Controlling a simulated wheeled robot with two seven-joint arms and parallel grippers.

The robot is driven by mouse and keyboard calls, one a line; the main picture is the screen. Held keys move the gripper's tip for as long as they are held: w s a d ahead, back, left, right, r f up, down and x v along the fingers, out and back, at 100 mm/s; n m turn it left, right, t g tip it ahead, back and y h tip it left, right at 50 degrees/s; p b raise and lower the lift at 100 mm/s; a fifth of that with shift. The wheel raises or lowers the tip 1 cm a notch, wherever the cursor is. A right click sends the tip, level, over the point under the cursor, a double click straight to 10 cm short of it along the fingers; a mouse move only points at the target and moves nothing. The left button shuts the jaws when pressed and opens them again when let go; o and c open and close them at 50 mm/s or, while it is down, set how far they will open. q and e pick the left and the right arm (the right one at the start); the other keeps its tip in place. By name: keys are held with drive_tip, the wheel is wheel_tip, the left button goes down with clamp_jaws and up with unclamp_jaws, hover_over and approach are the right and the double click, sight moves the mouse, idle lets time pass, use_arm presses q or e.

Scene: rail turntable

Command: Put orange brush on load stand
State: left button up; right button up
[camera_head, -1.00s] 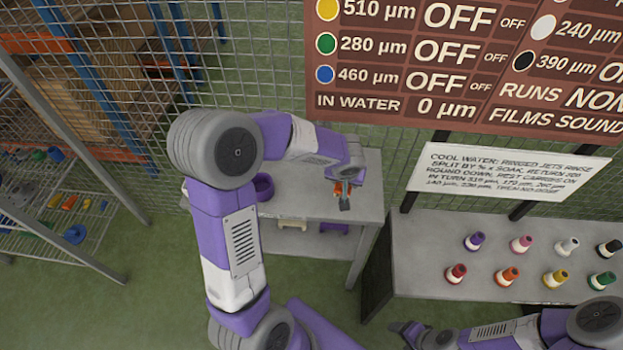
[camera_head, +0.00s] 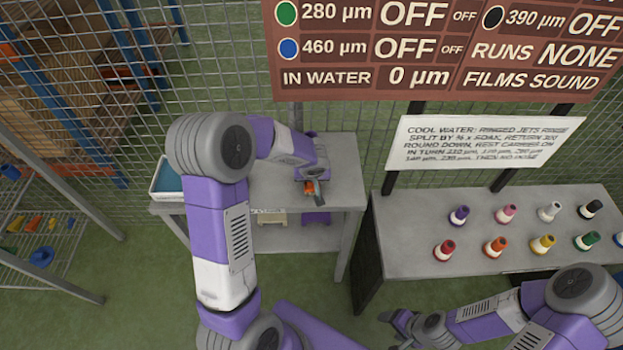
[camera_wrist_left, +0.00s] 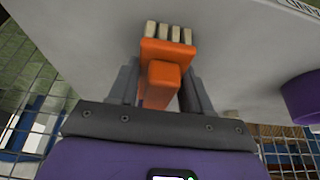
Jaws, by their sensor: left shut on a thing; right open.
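The orange brush (camera_head: 309,187) is in my left gripper (camera_head: 312,190), over the right part of a grey stand (camera_head: 345,185) in the head view. In the left wrist view the fingers are shut on the orange handle (camera_wrist_left: 160,75), and its pale bristles (camera_wrist_left: 168,33) point away from the gripper towards the grey top. I cannot tell whether the bristles touch that top. No label marks this as the load stand. My right gripper (camera_head: 391,328) is open and empty, low in front of the table at right, partly cut off by its own arm.
A white tray with blue inside (camera_head: 167,180) stands on the stand's left end. A purple round thing (camera_wrist_left: 303,97) is near the brush in the wrist view. The right table (camera_head: 410,230) holds several coloured bottle-like pieces. A mesh fence and signs stand behind.

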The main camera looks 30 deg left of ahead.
use_arm(q)
drive_tip(key=shift+f, duration=0.1)
drive_tip(key=o, duration=0.9)
drive_tip(key=shift+o, duration=0.2)
drive_tip(key=shift+r, duration=0.2)
drive_tip(key=p+v, duration=0.3)
drive_tip(key=v, duration=0.9)
drive_tip(key=s+d+f+m+g+h, duration=0.1)
drive_tip(key=s+d+f+h, duration=0.1)
drive_tip(key=s+d+f, duration=0.3)
drive_tip(key=s+d+f+m+g+h, duration=0.1)
drive_tip(key=s+d+f, duration=0.5)
drive_tip(key=f, duration=0.7)
drive_tip(key=s+d+f+m+g+h, duration=0.1)
drive_tip(key=s+d+f+h, duration=0.2)
drive_tip(key=s+d+f, duration=0.3)
wheel_tip(320, 180, down, 3)
drive_tip(key=shift+s+f+m+h, duration=0.1)
drive_tip(key=shift+s+m+h, duration=0.2)
drive_tip(key=shift+m, duration=0.1)
